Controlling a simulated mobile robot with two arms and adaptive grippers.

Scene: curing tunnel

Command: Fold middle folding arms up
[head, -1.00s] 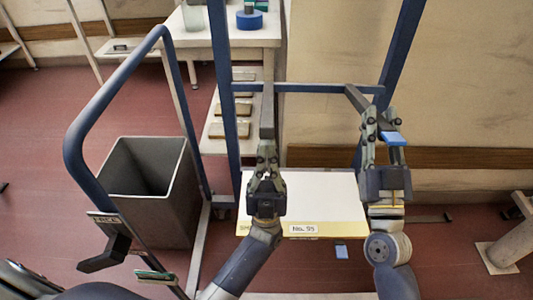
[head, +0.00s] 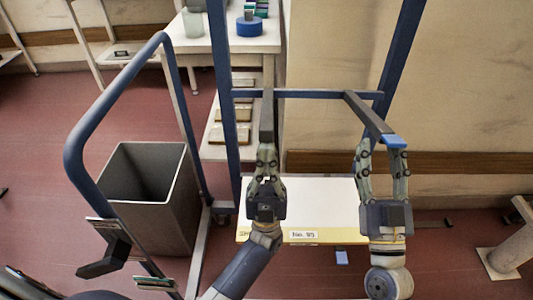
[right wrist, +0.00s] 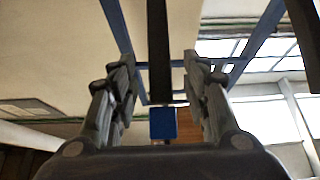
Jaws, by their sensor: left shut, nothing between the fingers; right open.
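Two dark folding arms hang on a blue upright frame, at its crossbar. The left folding arm (head: 267,118) points toward me. My left gripper (head: 266,150) is shut and empty, its tips at the near end of this arm; I cannot tell whether they touch. The right folding arm (head: 366,114) slants toward me and ends in a blue tip (head: 395,141). My right gripper (head: 383,152) is open, its fingertips just below and around the blue tip. In the right wrist view the blue tip (right wrist: 163,123) shows between the two spread fingers, apart from both.
A white board (head: 318,208) with a yellow edge and number label lies low between the frame's uprights. A grey bin (head: 150,190) and a bent blue handle rail (head: 85,125) stand left. A table (head: 235,40) with a blue roll is behind; a beige wall is behind right.

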